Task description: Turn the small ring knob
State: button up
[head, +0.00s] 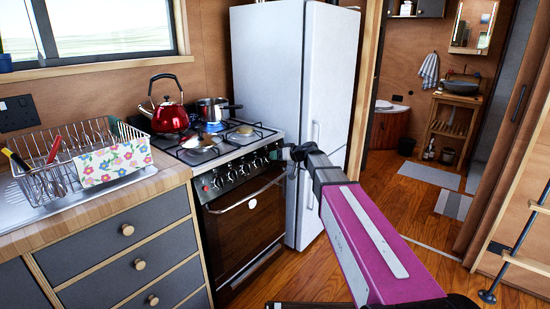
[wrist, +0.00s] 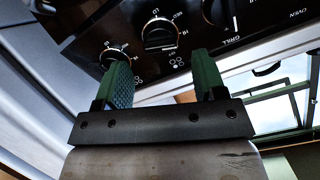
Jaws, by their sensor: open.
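The stove (head: 245,205) has a black front panel with a row of knobs; the pictures do not make clear which one is the small ring knob. In the wrist view a knob marked LO, MED and HI (wrist: 158,33) shows between my fingers, beyond their tips. Another knob (wrist: 114,52) is partly hidden behind the left finger. A third knob (wrist: 217,10) is at the top edge, above the right finger. My gripper (wrist: 161,62) is open and empty, its green fingers pointing at the panel. In the head view my arm reaches to the panel's right end.
A red kettle (head: 170,115) and a steel pot (head: 213,109) stand on the hob, with a blue flame at the pot. A white fridge (head: 275,80) stands close beside the stove. A dish rack (head: 60,170) is on the left counter. Wooden floor is open at right.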

jog(key=shift+x, duration=1.5)
jog(key=shift+s, duration=0.1)
jog(key=c, duration=0.9)
jog(key=shift+m, duration=0.3)
jog(key=m, duration=1.2)
jog(key=shift+d+f+m+y, duration=0.15)
jog(key=shift+m+y, duration=0.25)
jog(key=shift+m, duration=0.3)
